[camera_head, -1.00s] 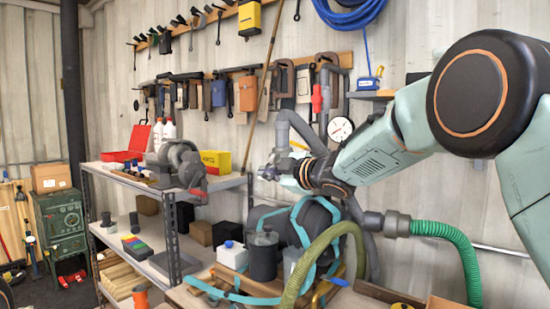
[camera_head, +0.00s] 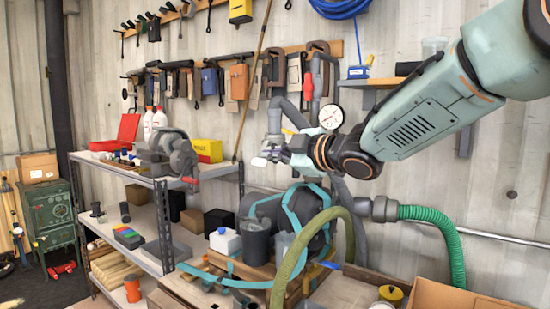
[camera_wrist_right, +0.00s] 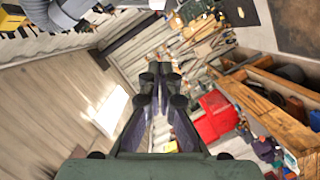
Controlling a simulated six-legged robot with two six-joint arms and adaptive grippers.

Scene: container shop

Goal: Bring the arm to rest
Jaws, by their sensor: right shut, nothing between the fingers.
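My right arm comes in from the upper right in the head view and reaches toward the middle. Its gripper (camera_head: 267,155) hangs in the air in front of the corrugated wall, above the dark machine with teal bands (camera_head: 310,215). The right wrist view shows the fingers (camera_wrist_right: 160,75) close together with nothing held between them. My left gripper is in neither current view.
A metal shelf (camera_head: 128,174) with a vise (camera_head: 172,155) and a red case (camera_head: 128,128) stands left. A wall shelf (camera_head: 372,82) lies behind the right arm. A green hose (camera_head: 440,217) and a cardboard box (camera_head: 450,294) are at lower right.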

